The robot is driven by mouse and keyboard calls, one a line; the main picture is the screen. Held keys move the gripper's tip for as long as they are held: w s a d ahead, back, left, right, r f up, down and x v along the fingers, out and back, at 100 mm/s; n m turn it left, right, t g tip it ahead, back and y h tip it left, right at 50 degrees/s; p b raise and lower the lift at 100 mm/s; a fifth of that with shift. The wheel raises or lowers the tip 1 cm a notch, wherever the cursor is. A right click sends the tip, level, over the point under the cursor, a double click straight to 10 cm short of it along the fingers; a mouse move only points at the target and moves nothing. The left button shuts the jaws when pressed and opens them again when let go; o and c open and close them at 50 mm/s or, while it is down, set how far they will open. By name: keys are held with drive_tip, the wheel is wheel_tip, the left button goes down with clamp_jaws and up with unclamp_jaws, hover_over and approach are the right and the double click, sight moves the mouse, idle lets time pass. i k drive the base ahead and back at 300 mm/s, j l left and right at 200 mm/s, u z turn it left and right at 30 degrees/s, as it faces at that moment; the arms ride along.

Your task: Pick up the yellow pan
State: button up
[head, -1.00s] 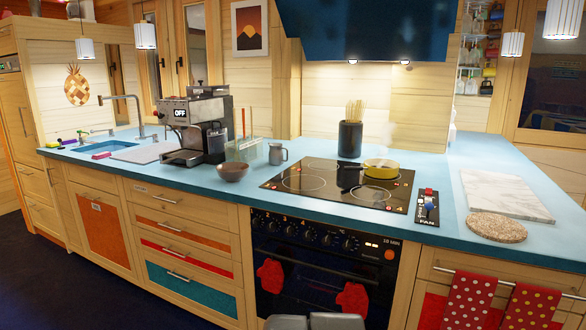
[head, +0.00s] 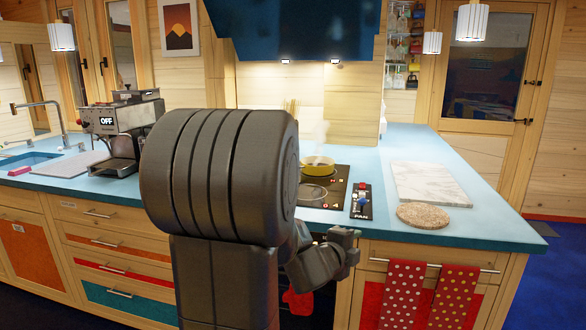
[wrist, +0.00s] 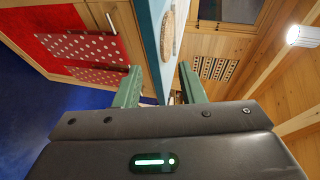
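The yellow pan (head: 318,168) sits on the back right part of the black cooktop (head: 324,199) in the head view. Faint steam shows above it. My raised arm hides the left part of the cooktop, and I cannot see the pan's dark handle. My gripper (wrist: 160,82) is open and empty in the wrist view, with its two green fingers apart. In the head view my wrist end is low, in front of the counter and right of my arm, well apart from the pan. The pan is not in the wrist view.
The blue counter (head: 466,228) runs right with a white marble board (head: 430,183) and a round cork mat (head: 423,215). Dotted red towels (head: 403,293) hang in front. A coffee machine (head: 122,130) stands left.

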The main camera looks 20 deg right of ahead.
sight(307, 167)
drive_tip(key=i+l+u, duration=0.2)
drive_tip(key=u, duration=0.2)
drive_tip(key=i+l+u, duration=0.15)
drive_tip(key=u, duration=0.3)
drive_tip(key=i+l, duration=0.1)
drive_tip(key=l, duration=0.25)
drive_tip(key=i+l+u, duration=0.1)
drive_tip(key=l, duration=0.25)
drive_tip(key=i+l, duration=0.15)
drive_tip(key=l, duration=0.2)
drive_tip(key=i+l+u, duration=0.1)
drive_tip(key=l, duration=0.3)
drive_tip(key=i+l, duration=0.1)
drive_tip(key=l, duration=0.25)
drive_tip(key=u, duration=0.05)
